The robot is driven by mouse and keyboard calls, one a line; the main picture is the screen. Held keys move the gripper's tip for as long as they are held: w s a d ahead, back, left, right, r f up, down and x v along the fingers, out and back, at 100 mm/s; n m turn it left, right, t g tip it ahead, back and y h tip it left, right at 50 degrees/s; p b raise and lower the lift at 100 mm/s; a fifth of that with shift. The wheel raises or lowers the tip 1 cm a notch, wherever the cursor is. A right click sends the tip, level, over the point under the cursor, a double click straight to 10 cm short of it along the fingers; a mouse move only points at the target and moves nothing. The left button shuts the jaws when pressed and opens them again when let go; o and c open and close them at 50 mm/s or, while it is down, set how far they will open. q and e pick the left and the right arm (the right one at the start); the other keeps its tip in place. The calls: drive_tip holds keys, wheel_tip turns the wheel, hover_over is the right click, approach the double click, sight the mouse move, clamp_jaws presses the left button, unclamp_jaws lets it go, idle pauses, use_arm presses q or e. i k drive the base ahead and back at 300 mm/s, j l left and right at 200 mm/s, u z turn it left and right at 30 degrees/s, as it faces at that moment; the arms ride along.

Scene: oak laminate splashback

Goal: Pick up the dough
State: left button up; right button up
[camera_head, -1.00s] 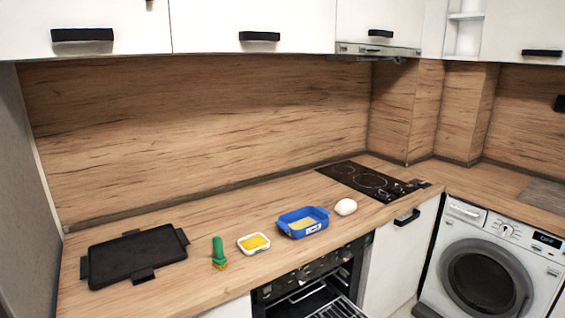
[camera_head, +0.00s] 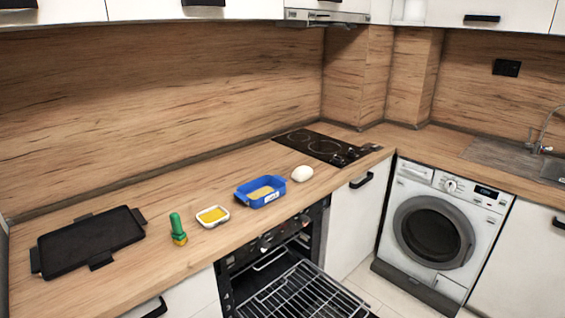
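A white, rounded lump that looks like the dough (camera_head: 302,173) rests on the wooden counter in the head view. It lies just right of a blue baking dish (camera_head: 243,199) and in front of the black cooktop, apart from both. The blue dish has something pale yellow inside. Neither of my grippers is in view.
The cooktop (camera_head: 325,147) lies behind the dough. Below, the oven is open with its wire rack (camera_head: 303,297) out. A washing machine (camera_head: 433,232) stands right.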

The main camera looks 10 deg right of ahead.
sight(301, 174)
drive_tip(key=i+l+z, duration=0.1)
drive_tip(key=l, duration=0.35)
drive_tip(key=i+l+z, duration=0.1)
drive_tip(key=i+l, duration=0.5)
drive_tip(key=l, duration=0.3)
drive_tip(key=i+l+z, duration=0.15)
drive_tip(key=l, duration=0.3)
drive_tip(key=i, duration=0.1)
